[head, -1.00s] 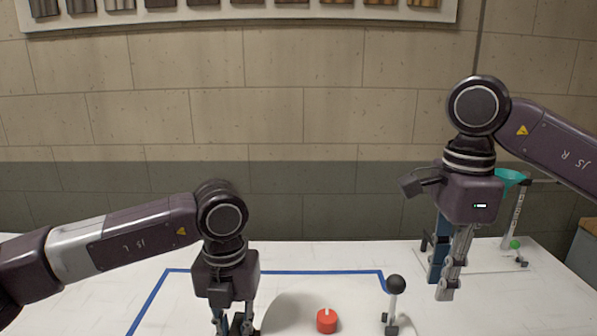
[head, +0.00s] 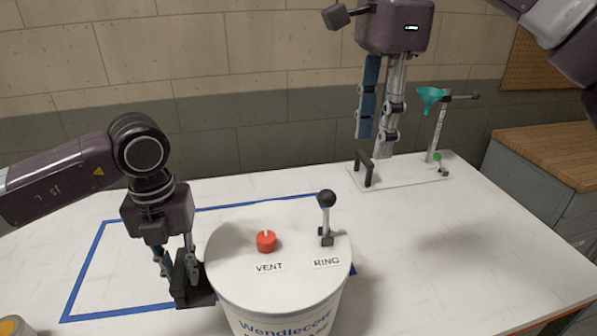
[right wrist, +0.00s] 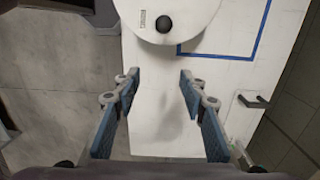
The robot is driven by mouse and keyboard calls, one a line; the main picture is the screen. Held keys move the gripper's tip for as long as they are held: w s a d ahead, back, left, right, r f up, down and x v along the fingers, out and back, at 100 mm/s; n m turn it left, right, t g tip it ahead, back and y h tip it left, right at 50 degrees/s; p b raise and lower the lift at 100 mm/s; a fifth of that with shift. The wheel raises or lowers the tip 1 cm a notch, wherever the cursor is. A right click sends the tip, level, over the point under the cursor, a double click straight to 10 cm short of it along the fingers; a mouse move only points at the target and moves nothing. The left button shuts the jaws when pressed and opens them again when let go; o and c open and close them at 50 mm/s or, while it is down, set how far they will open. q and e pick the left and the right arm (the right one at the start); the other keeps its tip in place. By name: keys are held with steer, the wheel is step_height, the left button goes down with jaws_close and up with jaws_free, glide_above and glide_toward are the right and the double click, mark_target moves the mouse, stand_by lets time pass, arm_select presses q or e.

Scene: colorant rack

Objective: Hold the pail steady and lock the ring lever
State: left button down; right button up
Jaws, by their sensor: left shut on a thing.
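The white pail (head: 278,290) stands at the front of the table. Its lid has a red VENT cap (head: 266,241) and, to the right, the RING lever (head: 326,222) with a black ball knob. The lever stands roughly upright. My left gripper (head: 179,277) is at the pail's left side, shut on a black upright bracket (head: 195,278). My right gripper (head: 374,144) hangs in the air beyond and right of the lever, apart from it. In the right wrist view its fingers (right wrist: 158,85) are wide apart and empty, and the lever's knob (right wrist: 164,25) shows beyond them.
A white board (head: 408,180) with a black handle (head: 364,168) and a teal funnel (head: 431,96) on a stand is at the back right. Blue tape (head: 100,243) marks the table behind the pail. The table right of the pail is clear.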

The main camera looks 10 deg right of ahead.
mark_target(326, 207)
steer(key=a+f+n+y, duration=0.1)
steer(key=a+f+n, duration=0.1)
steer(key=f, duration=0.2)
steer(key=a+f+n+g+y, duration=0.1)
steer(key=a+f+n, duration=0.1)
steer(key=f, duration=0.3)
steer(key=a+f+n+g+y, duration=0.1)
steer(key=a+f+n, duration=0.1)
steer(key=f, duration=0.2)
steer(key=shift+w+a+f, duration=0.1)
steer(key=shift+a+f, duration=0.2)
jaws_close()
stand_by(0.4)
